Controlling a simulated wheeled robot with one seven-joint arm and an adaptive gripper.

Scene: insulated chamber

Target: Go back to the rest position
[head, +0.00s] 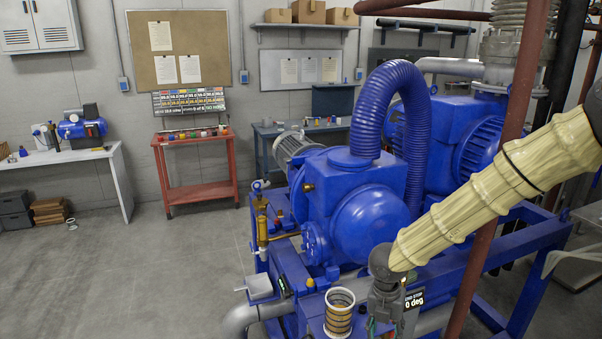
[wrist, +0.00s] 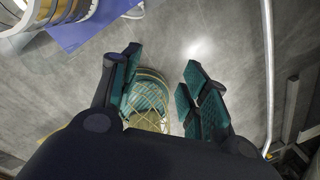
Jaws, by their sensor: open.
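My arm comes in from the right of the head view in a cream ribbed sleeve, ending in a grey wrist. My gripper (head: 386,326) hangs below it, partly cut off by the lower picture edge. In the wrist view my gripper (wrist: 158,95) has its teal-padded fingers spread apart. A yellowish wire-mesh cylinder (wrist: 150,105) shows between them, nearer the left finger, partly hidden by my gripper body. I cannot tell whether it touches that finger or lies deeper. The rest position is not marked in either view.
A rust-red pipe (head: 478,225) rises near my arm. Open floor (head: 150,265) lies left, before the red cart (head: 197,163).

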